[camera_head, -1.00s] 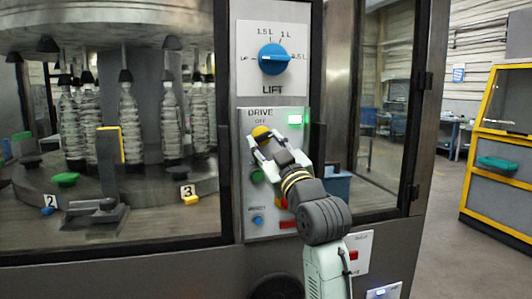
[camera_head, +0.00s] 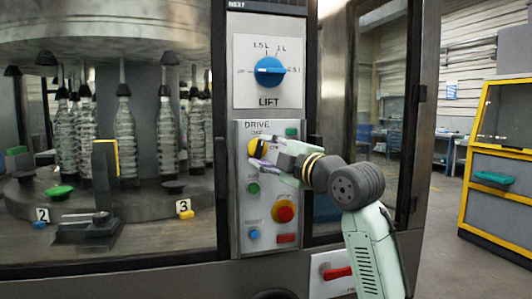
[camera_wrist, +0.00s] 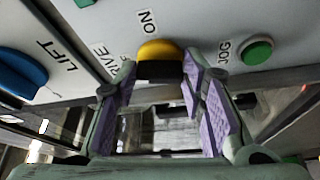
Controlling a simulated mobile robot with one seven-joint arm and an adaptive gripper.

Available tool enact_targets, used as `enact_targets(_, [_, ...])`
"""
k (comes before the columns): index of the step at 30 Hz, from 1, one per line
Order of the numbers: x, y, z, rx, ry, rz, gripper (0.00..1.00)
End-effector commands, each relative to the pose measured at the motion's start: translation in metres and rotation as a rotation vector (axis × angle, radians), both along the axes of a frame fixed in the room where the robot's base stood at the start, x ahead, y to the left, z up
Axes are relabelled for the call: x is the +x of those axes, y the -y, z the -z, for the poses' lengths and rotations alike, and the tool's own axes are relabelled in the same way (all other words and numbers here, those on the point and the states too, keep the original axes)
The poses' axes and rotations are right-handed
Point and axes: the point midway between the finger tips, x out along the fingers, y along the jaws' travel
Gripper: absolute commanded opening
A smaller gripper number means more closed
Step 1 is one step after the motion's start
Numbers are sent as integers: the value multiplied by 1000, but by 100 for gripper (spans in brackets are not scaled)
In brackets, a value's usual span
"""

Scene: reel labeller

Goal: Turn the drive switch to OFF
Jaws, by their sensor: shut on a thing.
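The drive switch (camera_head: 255,148) is a yellow round knob near the top of the grey DRIVE panel (camera_head: 246,215). It also shows in the wrist view (camera_wrist: 159,52), with a dark front part between the fingers and the word ON beside it. My gripper (camera_head: 266,152) reaches it from the right and is shut on it. In the wrist view my gripper's purple-padded fingers (camera_wrist: 158,75) stand on both sides of the knob. The fingers partly cover the knob and its labels in the head view, so its exact pointing is unclear. The panel's green lamp (camera_head: 292,132) looks dim.
The blue LIFT knob (camera_head: 269,71) is above. Below are a green JOG button (camera_head: 253,188), a red emergency knob (camera_head: 285,211) and a blue button (camera_head: 254,234). A red handle (camera_head: 337,273) is lower right. Glass with bottles lies left; open floor lies right.

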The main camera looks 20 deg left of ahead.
Motion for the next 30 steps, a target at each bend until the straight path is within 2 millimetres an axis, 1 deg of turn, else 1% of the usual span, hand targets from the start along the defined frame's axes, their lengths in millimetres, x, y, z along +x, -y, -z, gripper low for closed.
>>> enact_targets(6, [0, 0, -3, -122, 80, 1, 10])
enact_targets(12, [0, 0, -3, -188, 125, -1, 10])
enact_targets(18, [0, 0, -3, -219, 147, 0, 10])
enact_targets(30, [0, 0, -3, -226, 152, 0, 10])
